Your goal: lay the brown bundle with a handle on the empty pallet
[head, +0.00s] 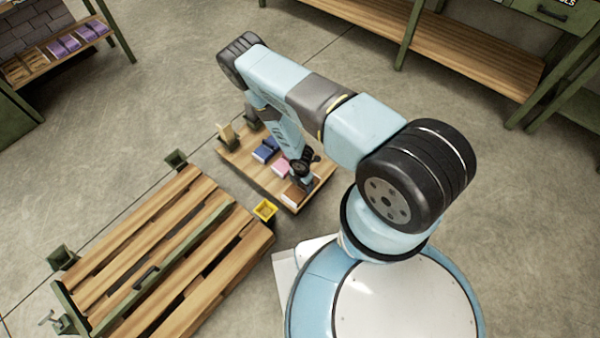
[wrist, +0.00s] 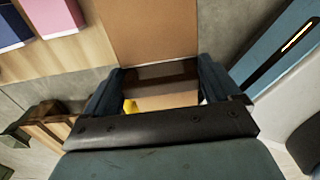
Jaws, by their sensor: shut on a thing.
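The brown bundle (head: 297,193) is at the near corner of a low wooden platform, under my gripper (head: 303,180). In the wrist view the bundle's flat brown face (wrist: 155,30) fills the top centre. My gripper (wrist: 160,88) is shut on the bundle, with a dark strip, seemingly its handle (wrist: 160,73), spanning between the fingers. I cannot tell whether the bundle is touching the platform or slightly raised. The slatted wooden pallet (head: 190,228) at lower left has no bundle on it. A green bar with a black handle crosses it.
Pink (head: 281,169) and blue (head: 266,150) bundles lie on the low platform (head: 235,152). A small yellow box (head: 265,210) stands between platform and pallet. Green corner posts (head: 62,258) edge the pallet. Shelving (head: 50,55) stands at upper left, a long bench (head: 450,52) at upper right.

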